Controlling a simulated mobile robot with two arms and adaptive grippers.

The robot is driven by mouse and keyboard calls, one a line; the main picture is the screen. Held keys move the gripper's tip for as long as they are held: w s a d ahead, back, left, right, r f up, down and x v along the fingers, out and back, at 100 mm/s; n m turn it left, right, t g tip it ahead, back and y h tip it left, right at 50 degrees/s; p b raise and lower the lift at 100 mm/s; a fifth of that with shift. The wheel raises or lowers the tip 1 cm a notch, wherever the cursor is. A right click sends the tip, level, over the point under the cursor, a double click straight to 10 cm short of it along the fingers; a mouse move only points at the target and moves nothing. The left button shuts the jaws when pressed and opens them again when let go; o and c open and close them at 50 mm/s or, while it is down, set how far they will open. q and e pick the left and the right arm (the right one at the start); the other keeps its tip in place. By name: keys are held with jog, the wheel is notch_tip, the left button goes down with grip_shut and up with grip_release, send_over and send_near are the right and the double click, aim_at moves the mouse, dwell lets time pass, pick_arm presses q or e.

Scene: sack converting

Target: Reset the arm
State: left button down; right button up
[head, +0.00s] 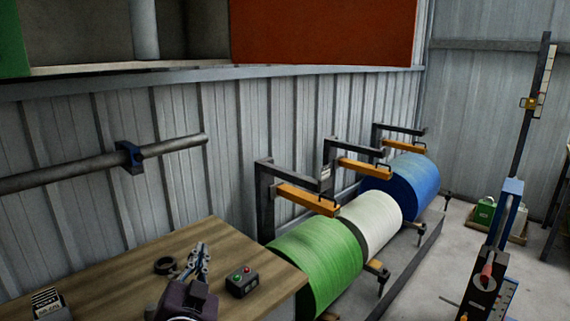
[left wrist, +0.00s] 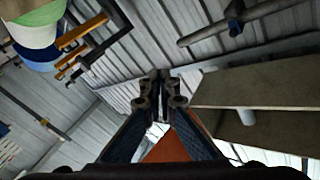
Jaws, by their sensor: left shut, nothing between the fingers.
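My left gripper (head: 201,258) rises from the bottom edge of the head view, in front of the wooden table. Its fingers point up and are closed together with nothing between them. The left wrist view also shows the left gripper (left wrist: 160,78), its fingertips meeting in the middle, with the corrugated wall beyond. My right gripper is in neither view.
A wooden table (head: 130,262) holds a control box (head: 241,284) with red and green buttons, a black ring (head: 165,265) and a ticket box (head: 47,303). Green (head: 320,262), white (head: 372,222) and blue (head: 405,187) rolls stand beyond on a rack. A pipe (head: 70,175) runs along the wall.

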pick_arm(q)
jog(key=s+a+f+n+g, duration=0.15)
jog(key=s+f+g, duration=0.25)
jog(key=s+f, duration=0.5)
jog(key=s+a+f+n+g, duration=0.15)
jog(key=s+f+g, duration=0.35)
jog(key=f, duration=0.8)
jog(key=s+f+g+h, duration=0.1)
jog(key=s+f+g, duration=0.3)
jog(key=s, duration=0.6)
jog(key=s+f+g+h, duration=0.1)
jog(key=s+f+g, duration=0.1)
jog(key=s+f, duration=0.65)
jog(key=s+f+g, duration=0.1)
jog(key=s+f, duration=0.1)
jog(key=f, duration=1)
jog(key=s+f, duration=0.3)
jog(key=f, duration=0.9)
jog(key=s+a+f+g, duration=0.1)
jog(key=s+a+f, duration=0.1)
jog(key=s+f, duration=1.3)
jog(key=shift+s+a+f, duration=0.15)
jog(key=shift+s+f, duration=0.05)
jog(key=shift+s, duration=0.55)
